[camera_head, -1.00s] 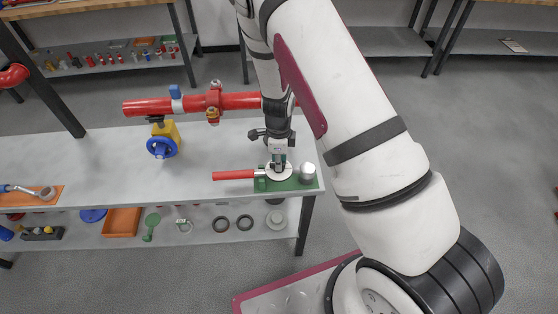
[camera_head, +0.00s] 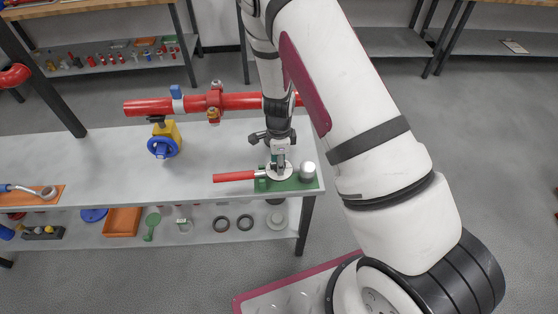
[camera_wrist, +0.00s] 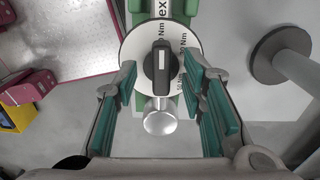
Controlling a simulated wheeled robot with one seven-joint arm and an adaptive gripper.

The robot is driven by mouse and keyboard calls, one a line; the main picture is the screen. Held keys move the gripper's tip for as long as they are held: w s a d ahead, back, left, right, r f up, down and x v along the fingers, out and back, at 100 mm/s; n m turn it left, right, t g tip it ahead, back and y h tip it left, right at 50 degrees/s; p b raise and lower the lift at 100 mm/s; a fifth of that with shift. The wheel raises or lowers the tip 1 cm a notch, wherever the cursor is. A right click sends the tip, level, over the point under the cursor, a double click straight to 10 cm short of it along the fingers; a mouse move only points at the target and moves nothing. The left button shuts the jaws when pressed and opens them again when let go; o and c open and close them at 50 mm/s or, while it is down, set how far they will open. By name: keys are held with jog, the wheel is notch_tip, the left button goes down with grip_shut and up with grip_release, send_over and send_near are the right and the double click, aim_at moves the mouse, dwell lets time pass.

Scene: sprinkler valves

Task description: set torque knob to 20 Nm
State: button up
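The torque knob (camera_wrist: 161,68) is black with a white pointer mark, which points to the top of the wrist view. It sits on a round white dial (camera_wrist: 132,48) with black Nm markings on its right side; the numbers are only partly legible. The dial also shows in the head view (camera_head: 270,176), on a green base (camera_head: 312,185) with a red handle (camera_head: 234,176) to the left. My gripper (camera_wrist: 160,80) is open, with its teal-padded fingers on either side of the knob and visible gaps between. In the head view my gripper (camera_head: 279,163) is over the dial.
A silver round part (camera_wrist: 160,118) lies just below the knob in the wrist view. A grey post (camera_wrist: 281,65) stands to the right. A blue valve wheel (camera_head: 162,147) and red pipe (camera_head: 148,107) are farther left on the bench. The bench middle is clear.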

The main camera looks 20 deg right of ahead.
jog(key=shift+r+p, duration=0.5)
jog(key=shift+r, duration=2.5)
jog(key=shift+r, duration=0.1)
notch_tip(320, 180, up, 13)
jog(key=a+n+t+y, duration=0.1)
jog(key=a+n, duration=0.1)
jog(key=n, duration=0.3)
notch_tip(320, 180, up, 11)
jog(key=n+t+y+b, duration=0.1)
jog(key=n+b, duration=0.1)
jog(key=n, duration=0.3)
send_over(272, 172)
jog(key=s, duration=0.4)
jog(key=s+d+r+n+t+h, duration=0.1)
jog(key=s+r+n, duration=0.4)
jog(key=s, duration=0.3)
jog(key=s+d+r+n+t+h+b, duration=0.1)
jog(key=s+r+n+t, duration=0.1)
jog(key=s+r+n, duration=0.3)
jog(key=s, duration=0.3)
jog(key=shift+s+d+r+t, duration=0.15)
jog(key=shift+s+d+t, duration=0.15)
jog(key=shift+s+d, duration=0.05)
